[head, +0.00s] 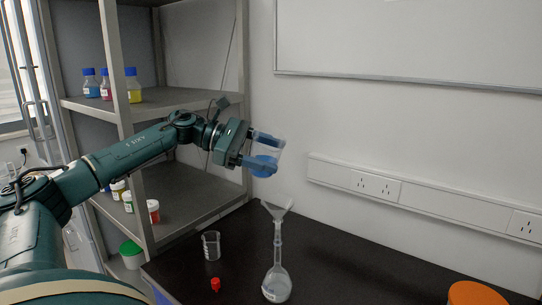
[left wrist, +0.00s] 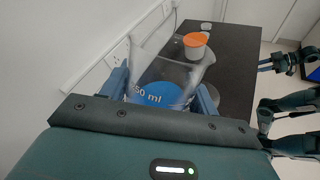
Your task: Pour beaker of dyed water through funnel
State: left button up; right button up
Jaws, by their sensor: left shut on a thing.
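My left gripper (head: 262,150) is shut on a clear beaker (head: 275,150) holding blue dyed water (head: 263,166). It holds the beaker in the air, above the funnel and slightly to its left in the head view. The beaker, marked in ml, also shows between the fingers in the left wrist view (left wrist: 165,72). A clear funnel (head: 277,207) sits in the neck of a round-bottomed flask (head: 277,283) on the dark table. The flask looks clear, with no blue in it. My right gripper (left wrist: 268,63) shows small at the right of the left wrist view; its jaws are unclear.
An empty-looking beaker (head: 211,245) and a red stopper (head: 215,284) stand left of the flask. An orange-topped container (head: 476,293) is at the table's right. A metal shelf (head: 165,101) with bottles stands at the left. The table (head: 375,270) between flask and orange-topped container is clear.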

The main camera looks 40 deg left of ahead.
pick_arm(q)
jog(key=shift+f+y, duration=0.1)
jog(key=shift+y, duration=0.3)
jog(key=shift+s+a+f+m+y+p, duration=0.1)
jog(key=shift+f+m+y+p, duration=0.35)
jog(key=shift+f+m, duration=0.25)
notch_tip(320, 180, down, 2)
jog(key=shift+f+m+y, duration=0.1)
jog(key=shift+m+y, duration=0.8)
jog(key=shift+y, duration=0.15)
jog(key=shift+a, duration=0.1)
pick_arm(e)
jog(key=shift+s+d+f, duration=0.15)
jog(key=shift+s+f, duration=0.1)
jog(key=shift+s, duration=0.3)
jog(key=shift+w+r, duration=0.15)
jog(key=shift+w, duration=0.1)
jog(key=shift+f, duration=0.2)
pick_arm(q)
jog(key=shift+r+y, duration=0.2)
jog(key=shift+y, duration=0.1)
jog(key=shift+r+m+b, duration=0.15)
jog(key=shift+m+b, duration=0.15)
jog(key=shift+m, duration=0.1)
pick_arm(e)
jog(key=shift+f, duration=0.1)
